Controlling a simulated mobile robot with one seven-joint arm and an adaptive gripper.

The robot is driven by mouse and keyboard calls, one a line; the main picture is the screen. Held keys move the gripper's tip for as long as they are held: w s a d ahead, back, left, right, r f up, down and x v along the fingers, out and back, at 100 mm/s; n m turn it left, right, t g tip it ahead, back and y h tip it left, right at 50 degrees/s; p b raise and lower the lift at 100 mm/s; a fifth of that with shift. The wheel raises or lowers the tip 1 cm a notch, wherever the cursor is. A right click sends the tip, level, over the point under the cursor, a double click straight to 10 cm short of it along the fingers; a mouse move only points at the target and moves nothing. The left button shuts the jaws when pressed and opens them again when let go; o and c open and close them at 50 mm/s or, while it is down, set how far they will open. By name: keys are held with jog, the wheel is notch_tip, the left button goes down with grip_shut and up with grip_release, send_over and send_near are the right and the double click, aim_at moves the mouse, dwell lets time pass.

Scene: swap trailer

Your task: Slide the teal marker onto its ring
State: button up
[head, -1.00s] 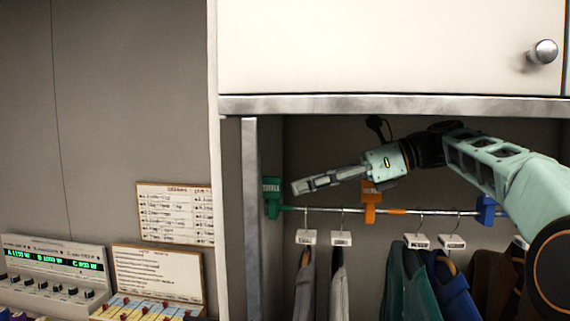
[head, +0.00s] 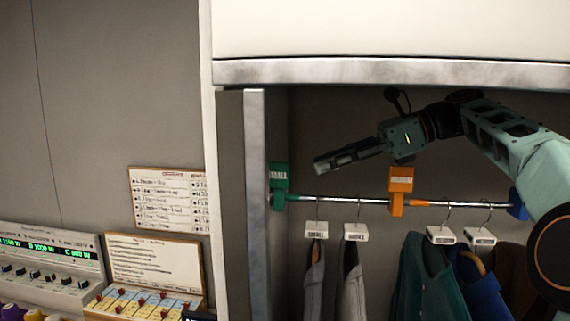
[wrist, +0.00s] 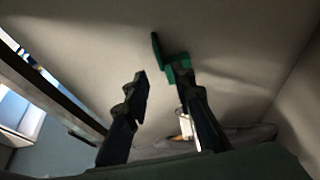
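The teal marker (head: 279,187) is a green block with a white label, hanging on the left end of the clothes rail (head: 345,200) by the side wall. A short teal ring (head: 293,198) shows on the rail just right of the marker; I cannot tell whether the marker covers part of it. My gripper (head: 317,164) is above the rail, up and right of the marker, pointing left. In the wrist view its fingers (wrist: 161,77) are apart with nothing between them. The marker (wrist: 179,66) shows there beside the right fingertip; contact cannot be told.
An orange marker (head: 401,190) sits left of an orange ring (head: 421,203). A blue marker (head: 517,203) is at the right, partly behind my arm. Labelled hangers with clothes (head: 420,276) hang below. A cabinet (head: 380,28) is above; a control panel (head: 45,268) stands at left.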

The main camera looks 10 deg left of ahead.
aim_at(280, 184)
jog(key=a, duration=0.8)
jog(key=shift+s+a+f, duration=0.25)
jog(key=shift+s+a, duration=0.1)
jog(key=shift+a, duration=0.05)
grip_shut()
